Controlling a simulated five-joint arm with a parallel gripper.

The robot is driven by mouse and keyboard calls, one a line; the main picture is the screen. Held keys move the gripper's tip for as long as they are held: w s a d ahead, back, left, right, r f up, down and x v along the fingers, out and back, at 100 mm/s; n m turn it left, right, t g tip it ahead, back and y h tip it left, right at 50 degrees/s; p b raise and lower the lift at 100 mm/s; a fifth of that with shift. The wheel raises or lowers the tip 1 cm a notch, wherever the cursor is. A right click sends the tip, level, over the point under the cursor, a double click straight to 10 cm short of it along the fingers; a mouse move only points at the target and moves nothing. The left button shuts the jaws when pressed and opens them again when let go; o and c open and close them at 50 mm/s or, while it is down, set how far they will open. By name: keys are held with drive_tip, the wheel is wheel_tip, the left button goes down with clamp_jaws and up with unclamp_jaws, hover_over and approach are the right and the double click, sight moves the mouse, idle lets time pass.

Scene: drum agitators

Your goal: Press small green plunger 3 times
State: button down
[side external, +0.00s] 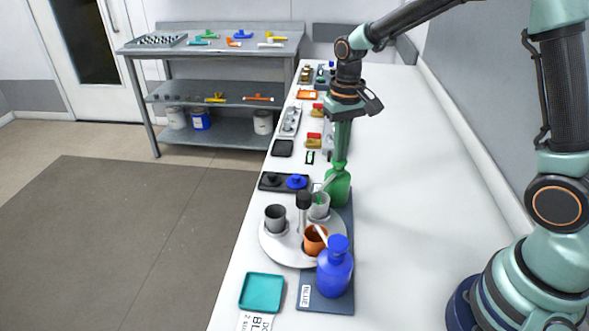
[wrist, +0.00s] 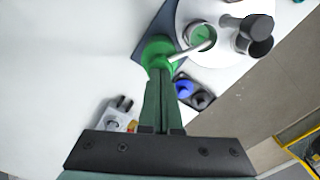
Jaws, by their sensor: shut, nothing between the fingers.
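The green pump bottle (side external: 338,190) stands on a dark blue mat, with its pale spout pointing toward a light cup (side external: 319,207) on a round white tray (side external: 270,247). My gripper (side external: 341,163) is shut, pointing straight down with its fingertips at the top of the green bottle. In the wrist view, the fingertips (wrist: 159,73) overlap the green bottle's top (wrist: 157,50) and hide part of it; I cannot tell if they touch. The cup (wrist: 202,37) shows green inside.
A blue bottle (side external: 335,272) stands nearer the camera. The tray also holds a dark grey cup (side external: 275,217), an orange cup (side external: 313,242) and a black-topped post (side external: 304,200). A black base with a blue knob (side external: 296,181) lies behind. The bench to the right is clear.

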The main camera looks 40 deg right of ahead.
drive_tip(key=shift+f, duration=0.5)
drive_tip(key=shift+r, duration=1.1)
drive_tip(key=shift+r, duration=2.95)
